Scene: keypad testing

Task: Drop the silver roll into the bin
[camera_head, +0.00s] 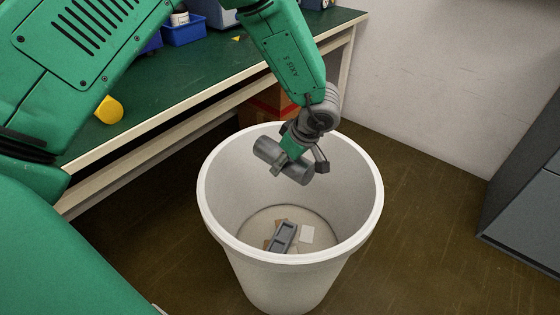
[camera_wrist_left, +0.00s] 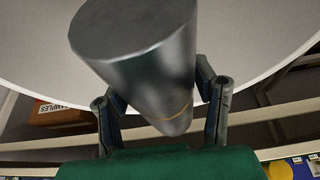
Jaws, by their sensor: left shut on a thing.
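The silver roll (camera_head: 268,150) is a dark grey metallic cylinder held tilted in my left gripper (camera_head: 294,163). The gripper is shut on it, over the mouth of the white round bin (camera_head: 209,205). In the left wrist view the roll (camera_wrist_left: 135,50) fills the upper middle between the two fingers of the gripper (camera_wrist_left: 163,110), and the bin's pale rim (camera_wrist_left: 30,62) curves behind it. On the bin's floor lie a grey tray-like piece (camera_head: 282,236) and small flat scraps (camera_head: 307,234). My right gripper is in neither view.
A green-topped workbench (camera_head: 215,75) runs behind the bin, with blue boxes (camera_head: 184,30) and a yellow object (camera_head: 109,110). A cardboard box (camera_head: 268,104) stands under it. A grey cabinet (camera_head: 525,190) is at the right. Brown floor (camera_head: 420,240) lies clear between cabinet and bin.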

